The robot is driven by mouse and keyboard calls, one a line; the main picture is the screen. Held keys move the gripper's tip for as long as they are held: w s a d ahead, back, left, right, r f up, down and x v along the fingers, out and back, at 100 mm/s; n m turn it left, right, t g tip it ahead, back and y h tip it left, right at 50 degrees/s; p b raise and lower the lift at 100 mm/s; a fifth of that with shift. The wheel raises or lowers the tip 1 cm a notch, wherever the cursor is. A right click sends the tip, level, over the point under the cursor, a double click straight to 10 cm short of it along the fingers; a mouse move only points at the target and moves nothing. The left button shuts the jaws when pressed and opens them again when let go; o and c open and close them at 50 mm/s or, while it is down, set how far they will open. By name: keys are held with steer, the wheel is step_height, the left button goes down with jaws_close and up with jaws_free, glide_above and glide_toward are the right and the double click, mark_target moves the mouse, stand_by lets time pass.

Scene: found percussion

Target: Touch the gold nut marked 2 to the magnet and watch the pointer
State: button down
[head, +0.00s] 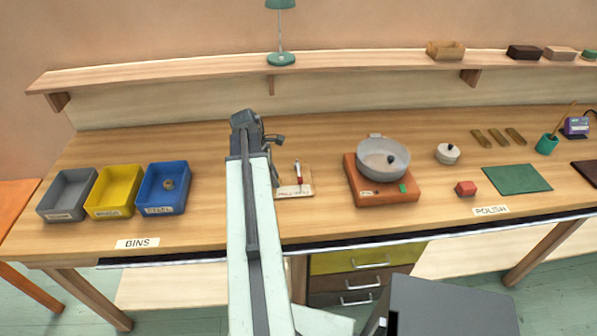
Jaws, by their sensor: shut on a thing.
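My gripper (275,178) is mostly hidden behind my own arm. A dark part of it shows beside the left edge of a small wooden board (306,188). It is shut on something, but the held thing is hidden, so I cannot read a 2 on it. The board carries an upright red-and-white pointer piece (298,174) and a small label at its front. I cannot make out the magnet separately or tell whether anything touches it. A dull brownish nut-like piece (168,184) lies in the blue bin (153,209); its mark is unreadable.
Grey (57,214) and yellow bins (104,211) stand left of the blue one. Right of the board, a grey pan (367,160) sits on an orange-brown base (393,197). Further right are a lidded white pot (448,154), a red block (465,188) and a green mat (517,179).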

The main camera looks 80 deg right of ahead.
steer(key=shift+w+a, duration=0.3)
steer(key=shift+w, duration=0.4)
steer(key=shift+w+a, duration=0.25)
steer(key=shift+w, duration=0.4)
step_height(320, 180, up, 8)
steer(key=p, duration=0.8)
